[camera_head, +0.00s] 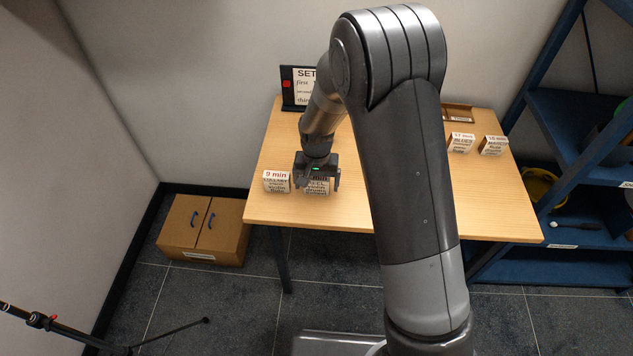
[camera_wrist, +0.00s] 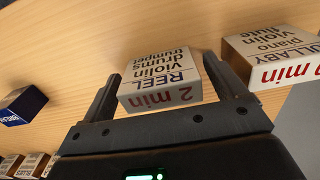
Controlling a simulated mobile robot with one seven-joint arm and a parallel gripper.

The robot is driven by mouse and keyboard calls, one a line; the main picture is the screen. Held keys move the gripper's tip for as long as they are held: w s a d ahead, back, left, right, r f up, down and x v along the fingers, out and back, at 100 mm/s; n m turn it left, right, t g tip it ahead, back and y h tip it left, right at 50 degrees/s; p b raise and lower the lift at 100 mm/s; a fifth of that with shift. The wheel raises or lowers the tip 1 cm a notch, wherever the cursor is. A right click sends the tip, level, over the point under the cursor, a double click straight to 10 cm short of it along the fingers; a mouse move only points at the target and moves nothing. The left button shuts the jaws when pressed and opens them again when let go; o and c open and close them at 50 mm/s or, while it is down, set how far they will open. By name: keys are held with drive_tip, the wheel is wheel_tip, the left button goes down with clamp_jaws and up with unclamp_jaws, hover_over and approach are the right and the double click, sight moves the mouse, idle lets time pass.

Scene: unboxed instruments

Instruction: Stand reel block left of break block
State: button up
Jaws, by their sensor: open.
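The reel block (camera_wrist: 160,80), a white-faced block with wooden sides marked "REEL" and "2 min", lies between my gripper's fingers in the wrist view. In the head view it shows partly (camera_head: 317,188) under the gripper, near the table's front left. My gripper (camera_head: 317,182) is open, with one finger on each side of the block; the fingers also show in the wrist view (camera_wrist: 160,72). I cannot tell whether they touch it. A dark blue block (camera_wrist: 22,106) at the wrist view's left edge has small white lettering, perhaps the break block; my arm seems to hide it in the head view.
The lullaby block (camera_head: 276,181) stands close beside the reel block, near my right finger in the wrist view (camera_wrist: 272,58). Two white blocks (camera_head: 461,143) (camera_head: 493,146) stand at the table's right. A set board (camera_head: 303,86) stands at the back. My arm covers the table's middle.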

wheel_tip(320, 180, up, 12)
drive_tip(key=shift+r, duration=0.25)
drive_tip(key=s+d+r+t, duration=0.3)
drive_tip(key=s+d+r, duration=0.6)
drive_tip(key=d+r, duration=0.45)
drive_tip(key=s+d+r+t, duration=0.1)
drive_tip(key=s+d+r, duration=0.1)
drive_tip(key=s, duration=0.5)
drive_tip(key=s+d+r+t, duration=0.1)
drive_tip(key=s+d+r, duration=0.2)
drive_tip(key=s+d, duration=0.2)
drive_tip(key=s, duration=0.3)
drive_tip(key=shift+r+t, duration=0.3)
drive_tip(key=shift+r, duration=0.05)
drive_tip(key=shift+o, duration=0.2)
